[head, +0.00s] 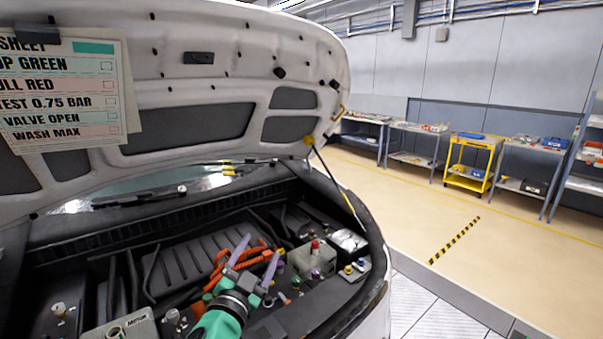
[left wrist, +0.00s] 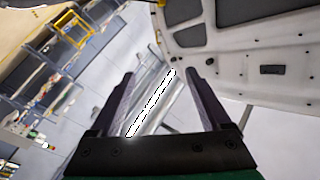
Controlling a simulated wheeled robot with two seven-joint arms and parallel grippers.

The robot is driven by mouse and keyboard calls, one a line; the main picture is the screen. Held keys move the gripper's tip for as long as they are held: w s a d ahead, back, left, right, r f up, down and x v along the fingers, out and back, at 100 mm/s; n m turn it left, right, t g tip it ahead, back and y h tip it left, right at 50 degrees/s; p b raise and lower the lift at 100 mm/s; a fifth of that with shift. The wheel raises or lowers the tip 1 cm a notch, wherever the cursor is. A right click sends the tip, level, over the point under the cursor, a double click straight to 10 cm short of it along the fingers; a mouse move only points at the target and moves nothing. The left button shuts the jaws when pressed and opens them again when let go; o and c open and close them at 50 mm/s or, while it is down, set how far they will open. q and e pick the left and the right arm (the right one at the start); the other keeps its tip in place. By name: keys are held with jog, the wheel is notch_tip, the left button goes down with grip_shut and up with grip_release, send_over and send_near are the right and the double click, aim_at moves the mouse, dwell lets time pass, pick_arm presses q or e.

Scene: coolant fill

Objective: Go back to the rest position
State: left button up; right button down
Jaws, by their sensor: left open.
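My left gripper (head: 254,268) shows low in the middle of the head view, over the engine bay of the car. Its green and black wrist comes in from the bottom edge. Its two pale purple fingers stand apart with nothing between them. In the left wrist view the gripper (left wrist: 160,85) also shows open and empty, with a bright ceiling light far behind it. My right gripper is in neither view.
The raised hood (head: 190,75) hangs over the bay with a check sheet (head: 66,92) on it. Hoses, caps and a box with a red cap (head: 314,258) lie close to the left gripper. A yellow cart (head: 470,160) and shelves stand along the far wall, beyond open floor.

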pick_arm(q)
jog(key=s+a+f+n+g+y, duration=0.35)
jog(key=s+a+f, duration=0.2)
jog(key=f, duration=0.25)
jog(key=s+a+f+n+g+y, duration=0.25)
jog(key=s+a+f+g, duration=0.2)
jog(key=a+f, duration=0.3)
jog(key=s+f+n+g+h, duration=0.1)
jog(key=s+f+g, duration=0.35)
jog(key=s, duration=0.45)
jog(key=s+f+g+h, duration=0.1)
jog(key=s+f+g, duration=0.3)
jog(key=s, duration=0.5)
notch_tip(320, 180, down, 37)
jog(key=s+b, duration=0.2)
jog(key=b, duration=1)
jog(key=s+a+f+b, duration=0.2)
jog(key=s+f+b, duration=0.3)
jog(key=s+f, duration=0.3)
jog(key=s+a+f+g+b, duration=0.1)
jog(key=s+f+b, duration=0.4)
jog(key=f, duration=1.1)
jog(key=s, duration=0.3)
jog(key=shift+s+a+f, duration=0.25)
jog(key=shift+s+a, duration=0.1)
jog(key=shift+a, duration=0.05)
